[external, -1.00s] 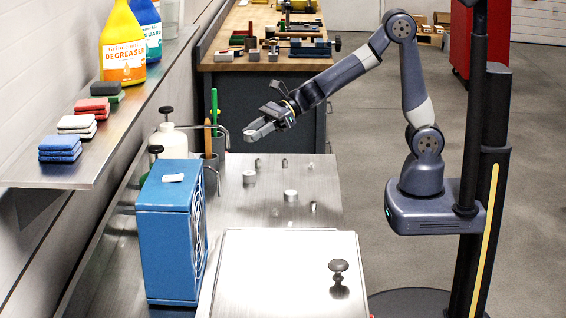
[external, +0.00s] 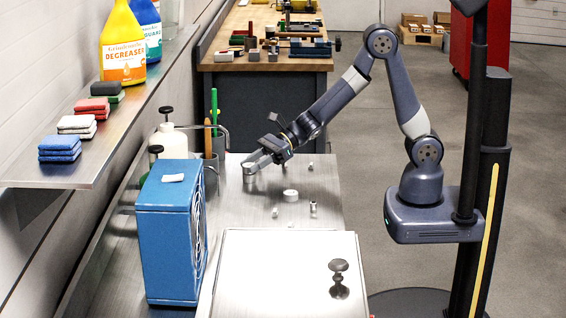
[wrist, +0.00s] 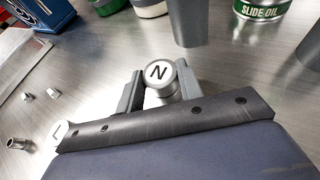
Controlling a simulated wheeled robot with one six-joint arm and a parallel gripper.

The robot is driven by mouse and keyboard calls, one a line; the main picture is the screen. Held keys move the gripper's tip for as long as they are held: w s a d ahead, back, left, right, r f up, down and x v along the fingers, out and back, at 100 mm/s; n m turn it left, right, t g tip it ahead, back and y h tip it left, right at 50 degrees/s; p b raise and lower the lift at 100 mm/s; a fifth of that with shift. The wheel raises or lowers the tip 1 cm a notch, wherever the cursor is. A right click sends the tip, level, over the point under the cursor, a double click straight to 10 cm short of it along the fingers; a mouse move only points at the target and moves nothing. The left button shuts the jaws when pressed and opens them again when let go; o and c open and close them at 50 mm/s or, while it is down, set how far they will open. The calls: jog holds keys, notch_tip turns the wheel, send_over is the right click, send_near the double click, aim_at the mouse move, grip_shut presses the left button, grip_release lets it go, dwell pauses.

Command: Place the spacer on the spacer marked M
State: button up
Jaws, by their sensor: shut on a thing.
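My gripper (external: 251,168) is low over the bench at the far left. In the wrist view its two grey jaws (wrist: 160,90) are shut on a round metal spacer marked N (wrist: 158,73), one jaw on each side. In the external view this spacer (external: 248,179) shows just under the fingertips, at or very near the bench top. A spacer marked L (wrist: 61,131) is partly hidden by my gripper body in the wrist view. A pale round spacer (external: 290,196) stands on the bench, its letter unreadable there. I see no letter M.
Small metal parts (wrist: 28,97) lie on the steel bench. A grey cup (wrist: 187,22) and a slide oil can (wrist: 262,12) stand close behind the held spacer. A blue box (external: 165,240) stands at left, a lidded steel panel (external: 275,275) in front.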

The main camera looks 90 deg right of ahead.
jog(key=shift+f, duration=0.15)
jog(key=o, duration=1)
jog(key=shift+r, duration=0.2)
jog(key=v, duration=1.2)
jog(key=shift+f+p, duration=0.1)
jog(key=shift+p, duration=0.2)
jog(key=shift+o, duration=0.2)
